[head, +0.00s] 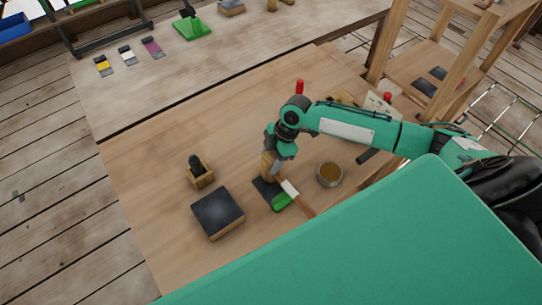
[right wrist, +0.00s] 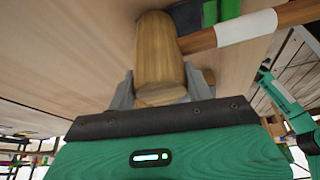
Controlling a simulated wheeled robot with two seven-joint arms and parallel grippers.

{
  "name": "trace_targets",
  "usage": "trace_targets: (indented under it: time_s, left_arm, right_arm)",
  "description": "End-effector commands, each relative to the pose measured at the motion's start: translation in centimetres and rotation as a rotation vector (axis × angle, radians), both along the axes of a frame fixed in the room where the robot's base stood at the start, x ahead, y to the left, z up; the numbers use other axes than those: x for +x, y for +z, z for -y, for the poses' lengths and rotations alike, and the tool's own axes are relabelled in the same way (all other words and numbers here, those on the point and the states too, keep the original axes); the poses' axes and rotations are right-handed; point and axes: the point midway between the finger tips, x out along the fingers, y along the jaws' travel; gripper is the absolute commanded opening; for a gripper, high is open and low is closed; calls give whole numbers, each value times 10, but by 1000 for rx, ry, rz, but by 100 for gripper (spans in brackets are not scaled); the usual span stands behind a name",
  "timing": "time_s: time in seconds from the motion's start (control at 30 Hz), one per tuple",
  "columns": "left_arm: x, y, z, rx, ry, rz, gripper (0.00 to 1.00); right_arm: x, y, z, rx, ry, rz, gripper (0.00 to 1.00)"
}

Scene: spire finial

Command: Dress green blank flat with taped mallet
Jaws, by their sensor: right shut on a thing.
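The mallet shows a wooden head (right wrist: 158,50) and a brown handle with a white tape band (right wrist: 248,26). The taped handle also shows in the head view (head: 290,188), slanting down to the right. My right gripper (head: 270,165) is shut on the mallet head, with a finger on each side in the right wrist view (right wrist: 162,92). The green blank (head: 282,202) lies on a dark plate (head: 262,187), close beside the handle and partly hidden by it. I cannot tell whether the mallet touches it. My left gripper is out of view.
A dark-topped block (head: 218,211) and a small wooden holder (head: 200,177) stand to the left on the bench (head: 150,150). A round tin (head: 330,174) is right of the mallet. Wooden posts (head: 385,45) rise at the back right. The bench's left part is clear.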

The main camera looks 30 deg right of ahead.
Motion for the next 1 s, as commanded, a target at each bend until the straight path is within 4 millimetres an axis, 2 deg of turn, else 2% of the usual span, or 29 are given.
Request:
trace_targets:
  time_s: [0.43,0.8,1.0]
  left_arm:
    - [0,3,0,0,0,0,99]
    - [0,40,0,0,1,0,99]
    - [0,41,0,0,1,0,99]
  right_arm:
    - [0,4,0,1,0,1,15]
    - [0,43,0,1,0,1,15]
    - [0,44,0,1,0,1,15]
